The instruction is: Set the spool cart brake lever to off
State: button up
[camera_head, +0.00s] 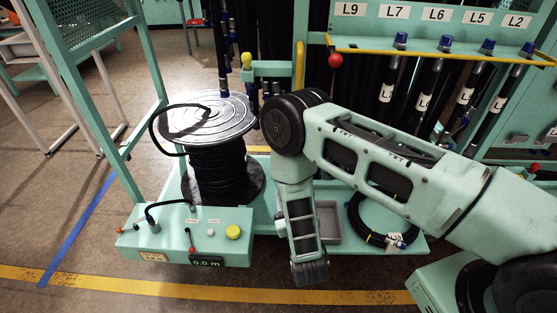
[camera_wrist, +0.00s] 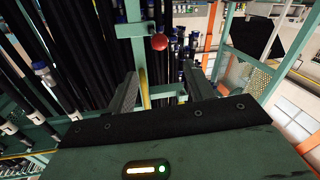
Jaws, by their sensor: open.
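The spool cart stands left of centre in the head view, with a black hose wound on its spool (camera_head: 205,118). My gripper (camera_wrist: 160,72) is open and empty in the wrist view, with both fingers apart. In the head view my forearm hangs right of the box, and the fingers cannot be made out.
A yellow knob (camera_head: 233,232) and a "0.0 m" display (camera_head: 207,262) are on the box. A red ball handle (camera_head: 335,61) is on the hose rack; it also shows in the wrist view (camera_wrist: 159,41). A grey bin (camera_head: 328,222) and coiled hose (camera_head: 378,235) lie behind my arm.

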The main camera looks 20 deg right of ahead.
jog(key=w, duration=0.5)
jog(key=w+d+p, duration=0.1)
jog(key=w, duration=0.4)
jog(key=w+p, duration=0.1)
jog(key=w, duration=0.4)
jog(key=shift+d, duration=0.4)
grip_shut()
jog(key=shift+w+r+g+p, duration=0.15)
jog(key=shift+r+g+p, duration=0.45)
jog(key=shift+r+p, duration=0.4)
jog(key=r+g+p, duration=0.1)
jog(key=w+r+g+p, duration=0.1)
jog(key=r+g, duration=0.1)
jog(key=w+r+m+g+y+p, duration=0.1)
jog(key=r, duration=0.1)
jog(key=shift+d+r+g, duration=0.25)
jog(key=shift+d+g, duration=0.05)
jog(key=shift+d, duration=0.05)
jog(key=w+r, duration=0.1)
jog(key=w+d+r+b, duration=0.1)
jog(key=r, duration=0.1)
jog(key=shift+w, duration=0.4)
jog(key=shift+w+d+r+b, duration=0.3)
jog(key=shift+w+r+b, duration=0.3)
jog(key=shift+w+b, duration=0.2)
